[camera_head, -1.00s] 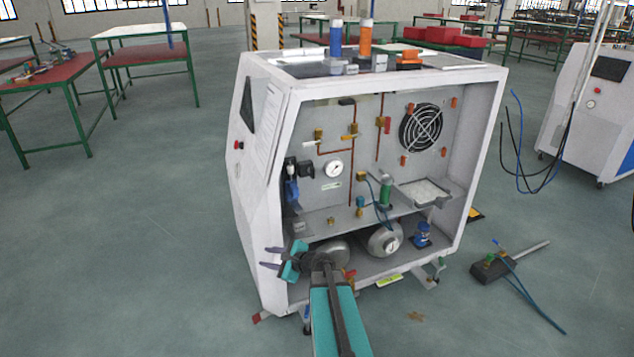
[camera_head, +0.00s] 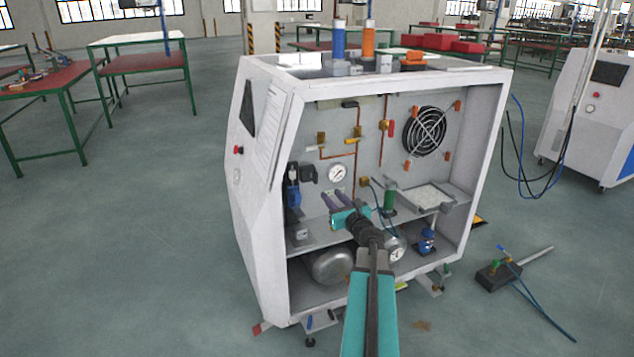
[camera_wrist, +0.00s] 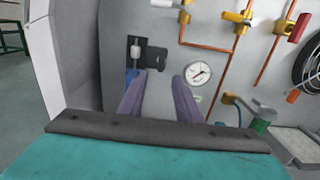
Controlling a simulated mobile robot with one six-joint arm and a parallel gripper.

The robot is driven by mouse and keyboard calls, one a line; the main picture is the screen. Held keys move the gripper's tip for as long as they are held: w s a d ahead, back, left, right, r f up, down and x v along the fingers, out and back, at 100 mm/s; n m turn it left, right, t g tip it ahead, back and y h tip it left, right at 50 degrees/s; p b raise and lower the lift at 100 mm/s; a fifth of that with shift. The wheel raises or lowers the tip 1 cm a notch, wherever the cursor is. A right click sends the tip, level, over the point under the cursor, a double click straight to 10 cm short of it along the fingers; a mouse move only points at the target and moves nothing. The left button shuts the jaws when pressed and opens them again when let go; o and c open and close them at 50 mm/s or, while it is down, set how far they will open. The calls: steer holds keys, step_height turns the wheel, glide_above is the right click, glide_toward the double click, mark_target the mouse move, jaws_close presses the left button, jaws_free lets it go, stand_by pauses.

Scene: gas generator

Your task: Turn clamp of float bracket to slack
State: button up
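A black bracket (camera_head: 308,172) is mounted on the back wall at the left inside the generator cabinet. A narrow blue and pale part (camera_head: 293,187) stands beside it. The black bracket also shows in the wrist view (camera_wrist: 155,52), with a pale cylinder (camera_wrist: 135,52) at its left side. I take this bracket for the float bracket; I cannot make out its clamp or the clamp's position. My gripper (camera_head: 332,195) is in front of the shelf, right of and below the bracket. Its two purple fingers are apart and empty in the wrist view (camera_wrist: 163,82), pointing at the wall.
A round gauge (camera_head: 338,173) sits on the wall right of the bracket. Copper pipes with valves (camera_head: 357,131), a green part (camera_head: 389,198) and a tray (camera_head: 427,197) are further right. The shelf (camera_head: 312,236) and cylinder (camera_head: 332,265) lie below. Cabinet side walls bound the space.

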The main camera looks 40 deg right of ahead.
mark_target(316, 178)
steer(key=shift+d, duration=0.15)
steer(key=shift+x, duration=6.8)
steer(key=shift+c, duration=0.2)
